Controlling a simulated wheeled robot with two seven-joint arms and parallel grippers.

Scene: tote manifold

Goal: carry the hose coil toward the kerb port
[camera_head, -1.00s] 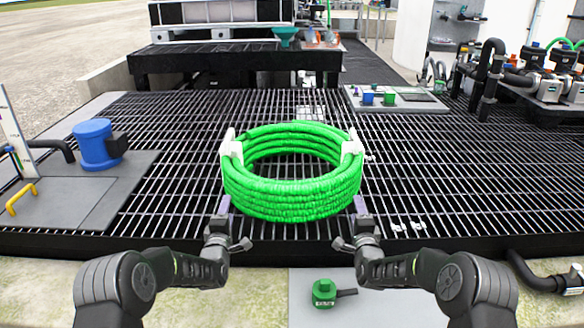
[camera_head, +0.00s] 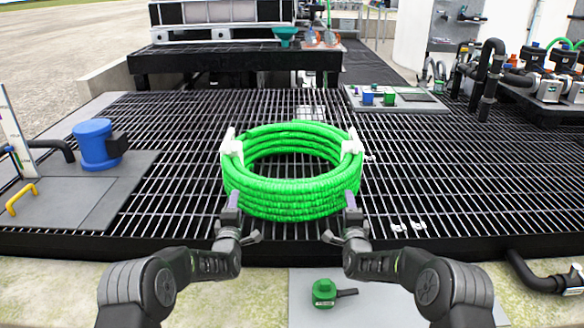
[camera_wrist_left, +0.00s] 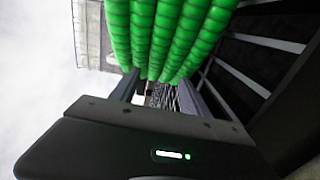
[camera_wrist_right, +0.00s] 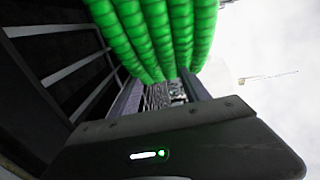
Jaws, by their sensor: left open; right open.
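The green hose coil (camera_head: 292,196) lies on the black grating, with a white clip (camera_head: 232,150) on its left side and another (camera_head: 352,150) on its right. My left gripper (camera_head: 234,200) is open at the coil's front left. My right gripper (camera_head: 350,202) is open at its front right. The coil's ribbed strands fill the upper part of the left wrist view (camera_wrist_left: 160,35) and the right wrist view (camera_wrist_right: 160,35), just beyond the open fingers. Whether the fingers touch the hose I cannot tell. A green capped fitting (camera_head: 324,292) stands on a grey plate in front; I cannot tell if it is the kerb port.
A blue pump-like unit (camera_head: 95,145) and a yellow handle (camera_head: 20,198) are on the left plate. Small blue and green blocks sit on a grey panel (camera_head: 412,104) at back right. Black pipes (camera_head: 490,75) stand right. The grating (camera_head: 460,185) right of the coil is mostly clear.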

